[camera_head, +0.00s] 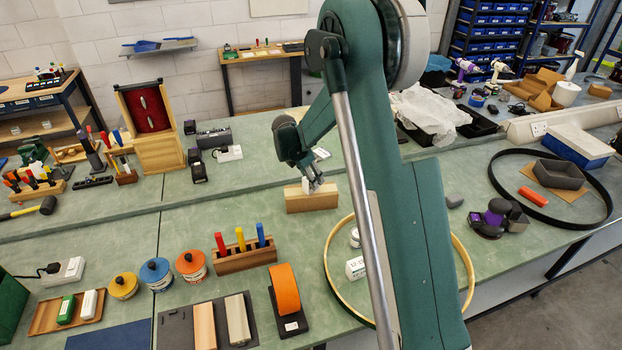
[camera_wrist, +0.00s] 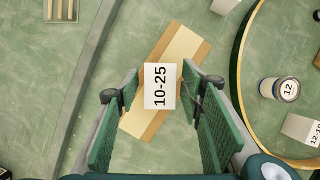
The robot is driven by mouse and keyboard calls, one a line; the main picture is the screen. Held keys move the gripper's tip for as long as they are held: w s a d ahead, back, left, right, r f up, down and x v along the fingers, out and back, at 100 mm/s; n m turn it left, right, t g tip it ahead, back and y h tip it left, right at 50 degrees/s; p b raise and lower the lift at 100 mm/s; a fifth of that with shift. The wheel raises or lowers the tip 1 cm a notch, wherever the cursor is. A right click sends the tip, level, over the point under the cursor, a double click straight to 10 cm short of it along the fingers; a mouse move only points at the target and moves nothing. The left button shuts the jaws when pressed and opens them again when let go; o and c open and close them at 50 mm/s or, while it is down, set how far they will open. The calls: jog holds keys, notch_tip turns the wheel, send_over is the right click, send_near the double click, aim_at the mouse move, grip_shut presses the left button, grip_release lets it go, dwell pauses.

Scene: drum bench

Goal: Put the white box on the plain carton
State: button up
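The white box (camera_wrist: 159,86), labelled 10-25, shows in the wrist view over the middle of the plain carton. It appears to sit on the carton's top. The plain carton (camera_head: 312,202) is a long tan block with a paler strip along its top; it lies diagonally in the wrist view (camera_wrist: 190,45). My gripper (camera_wrist: 160,80) has one green finger on each side of the white box, with a narrow gap at each side. It looks open. In the head view my gripper (camera_head: 311,183) is just above the carton and mostly covers the box.
A wooden ring (camera_head: 466,262) lies on the near bench, with a jar (camera_wrist: 279,89) and another white box (camera_wrist: 302,129) inside it. A block with coloured handles (camera_head: 243,260) stands to the left. The bench left of the carton is clear.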

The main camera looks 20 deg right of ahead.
jog(key=shift+r, duration=0.2)
dwell(0.3)
jog(key=v, duration=1.2)
jog(key=shift+s+a+f, duration=0.1)
dwell(0.5)
